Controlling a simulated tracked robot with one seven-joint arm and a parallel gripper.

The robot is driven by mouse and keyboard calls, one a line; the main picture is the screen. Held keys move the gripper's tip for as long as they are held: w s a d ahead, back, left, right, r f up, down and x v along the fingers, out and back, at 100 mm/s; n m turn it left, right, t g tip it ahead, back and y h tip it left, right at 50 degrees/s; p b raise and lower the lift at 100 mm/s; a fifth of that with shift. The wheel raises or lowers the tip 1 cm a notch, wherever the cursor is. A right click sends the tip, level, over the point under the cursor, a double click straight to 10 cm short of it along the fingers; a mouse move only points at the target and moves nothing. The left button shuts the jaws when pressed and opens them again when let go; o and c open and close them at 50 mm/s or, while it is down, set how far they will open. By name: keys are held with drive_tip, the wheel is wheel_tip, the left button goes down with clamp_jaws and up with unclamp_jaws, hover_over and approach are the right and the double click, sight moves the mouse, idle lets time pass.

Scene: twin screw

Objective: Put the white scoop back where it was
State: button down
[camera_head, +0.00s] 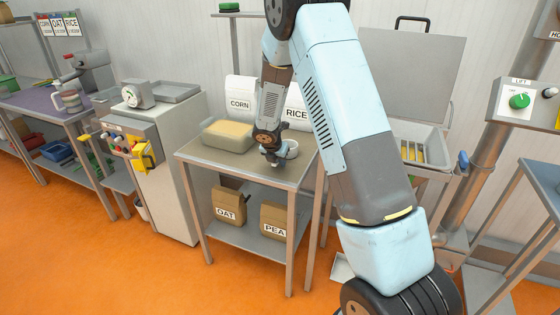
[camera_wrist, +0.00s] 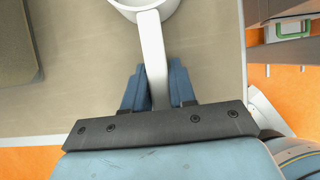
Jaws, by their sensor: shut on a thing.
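The white scoop shows at the top of the wrist view, with its round cup cut off by the upper edge and its handle (camera_wrist: 154,48) running down between my fingers. My gripper (camera_wrist: 159,85) is shut on this handle, one blue finger on each side. In the head view, my gripper (camera_head: 272,160) points down over the right part of the table top (camera_head: 246,168), and the scoop's white cup (camera_head: 291,148) shows just to its right. I cannot tell whether the scoop touches the table.
A tray of yellow grain (camera_head: 228,133) stands left of my gripper. White CORN (camera_head: 240,104) and RICE (camera_head: 296,114) bags stand behind. OAT (camera_head: 230,204) and PEA (camera_head: 274,220) bags sit on the lower shelf. A grey machine (camera_head: 165,170) stands to the left. The table's front middle is clear.

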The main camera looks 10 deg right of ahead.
drive_tip(key=c, duration=0.9)
unclamp_jaws()
drive_tip(key=shift+r, duration=0.1)
drive_tip(key=v, duration=1.2)
drive_tip(key=s+d+r+m, duration=0.3)
drive_tip(key=s+r+m, duration=0.4)
drive_tip(key=s+r, duration=0.2)
drive_tip(key=s+d+r+m, duration=0.4)
drive_tip(key=s+r+m, duration=0.4)
drive_tip(key=r, duration=0.1)
drive_tip(key=s+r+m+y, duration=0.1)
drive_tip(key=s+m, duration=0.3)
drive_tip(key=s, duration=0.3)
drive_tip(key=s+r+m+y, duration=0.1)
drive_tip(key=s+r+m, duration=0.1)
drive_tip(key=s+m, duration=0.3)
drive_tip(key=s+r+m+t+y, duration=0.1)
drive_tip(key=s+m, duration=0.3)
drive_tip(key=s, duration=0.5)
drive_tip(key=shift+a+r+m, duration=0.2)
drive_tip(key=shift+r+m, duration=0.2)
drive_tip(key=shift+r, duration=0.05)
